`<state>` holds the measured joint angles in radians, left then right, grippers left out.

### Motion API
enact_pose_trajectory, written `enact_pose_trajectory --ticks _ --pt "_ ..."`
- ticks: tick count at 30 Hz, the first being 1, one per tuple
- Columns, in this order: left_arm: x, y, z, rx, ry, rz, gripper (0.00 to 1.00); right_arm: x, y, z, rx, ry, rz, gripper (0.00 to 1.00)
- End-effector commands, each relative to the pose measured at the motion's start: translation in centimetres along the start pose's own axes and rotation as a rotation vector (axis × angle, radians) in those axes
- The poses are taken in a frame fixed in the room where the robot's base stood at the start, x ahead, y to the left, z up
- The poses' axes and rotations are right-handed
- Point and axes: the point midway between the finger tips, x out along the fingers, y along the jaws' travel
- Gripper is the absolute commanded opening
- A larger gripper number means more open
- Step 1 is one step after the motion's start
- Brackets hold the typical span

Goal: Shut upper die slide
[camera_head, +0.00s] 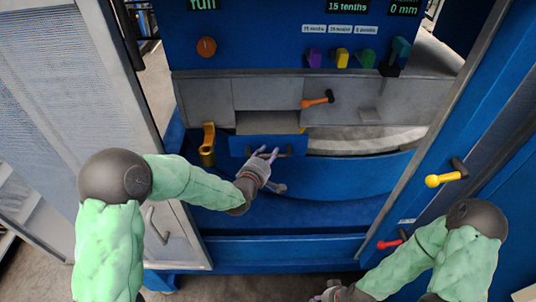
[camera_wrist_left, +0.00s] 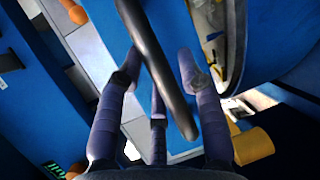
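The slide (camera_head: 240,146) is a blue-fronted drawer in the middle of the machine in the head view. A light grey and tan space shows above and behind its front, so it appears to stand out from the grey panel. A dark bar handle (camera_wrist_left: 160,70) runs along its blue front and crosses the left wrist view diagonally. My left gripper (camera_head: 268,155) is at this handle, its fingers spread. In the left wrist view the bar passes between the fingers (camera_wrist_left: 158,75); I cannot tell whether they touch it. My right gripper (camera_head: 328,294) is low, partly cut off by the bottom edge.
An orange lever (camera_head: 317,99) sticks out above right. Yellow-knobbed (camera_head: 444,179) and red-knobbed (camera_head: 389,244) levers are on the right. A grey door (camera_head: 90,80) stands at the left. A curved blue wall (camera_head: 350,175) lies below right.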

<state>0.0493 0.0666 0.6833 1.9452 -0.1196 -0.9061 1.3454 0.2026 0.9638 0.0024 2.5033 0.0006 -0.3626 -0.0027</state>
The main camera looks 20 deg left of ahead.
Motion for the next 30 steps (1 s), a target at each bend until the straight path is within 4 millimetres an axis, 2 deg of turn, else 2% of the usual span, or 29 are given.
enact_pose_trajectory --ticks 5,9,17,20,30 --pt "0.0 0.0 0.0 0.0 0.0 0.0 0.37 0.0 0.0 0.0 0.0 0.0 0.0 0.4" --pt "0.0 0.0 0.0 0.0 0.0 0.0 0.0 0.0 0.0 0.0 0.0 0.0 0.0 0.4" --pt "0.5 0.0 -0.2 0.0 0.001 0.001 0.0 0.4 0.1 0.0 0.0 0.0 0.0 0.4" --pt "1.9 0.1 -0.8 0.0 0.001 0.004 0.0 1.4 0.5 -0.1 0.0 0.0 0.0 0.4" --pt "8.2 1.4 -3.4 0.0 0.001 0.004 0.0 5.3 1.9 -0.2 0.0 0.0 0.0 0.4"
